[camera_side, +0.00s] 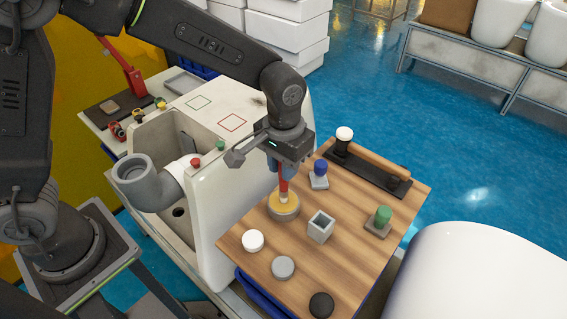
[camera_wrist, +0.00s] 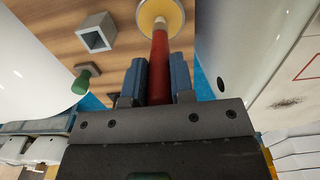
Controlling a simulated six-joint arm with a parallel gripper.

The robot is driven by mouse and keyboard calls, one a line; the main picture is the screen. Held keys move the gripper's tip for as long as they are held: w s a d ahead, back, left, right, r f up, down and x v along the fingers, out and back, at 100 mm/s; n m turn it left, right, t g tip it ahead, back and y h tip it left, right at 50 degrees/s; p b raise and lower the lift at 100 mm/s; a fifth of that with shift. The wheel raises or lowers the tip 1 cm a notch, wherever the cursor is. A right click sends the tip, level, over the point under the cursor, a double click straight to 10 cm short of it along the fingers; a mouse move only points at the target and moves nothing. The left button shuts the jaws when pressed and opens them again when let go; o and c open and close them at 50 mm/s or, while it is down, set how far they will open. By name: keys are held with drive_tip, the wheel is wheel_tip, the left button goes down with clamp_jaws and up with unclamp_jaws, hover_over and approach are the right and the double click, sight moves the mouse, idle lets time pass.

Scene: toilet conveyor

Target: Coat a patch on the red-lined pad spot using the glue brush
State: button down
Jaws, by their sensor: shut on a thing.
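My gripper (camera_side: 282,168) is shut on the red handle of the glue brush (camera_side: 283,187), which stands upright. In the wrist view the red brush handle (camera_wrist: 160,65) runs between the blue fingers of my gripper (camera_wrist: 156,75). The brush's lower end is at the round glue pot (camera_side: 285,211) with yellow contents; the bristles are hidden. The pot also shows in the wrist view (camera_wrist: 176,20). The red-lined pad spot (camera_side: 232,122) is a square outline on top of the white ceramic body, left of my gripper. Part of its outline shows in the wrist view (camera_wrist: 308,66).
The wooden board (camera_side: 345,240) holds a grey square cup (camera_side: 320,227), a blue-topped stamp (camera_side: 320,175), a green-topped stamp (camera_side: 380,221) and several round pucks. A green-lined square (camera_side: 198,102) lies beyond the red one. A grey pipe elbow (camera_side: 150,185) juts out left of the white body.

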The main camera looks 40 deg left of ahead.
idle(0.4)
drive_tip(key=shift+r, duration=3.5)
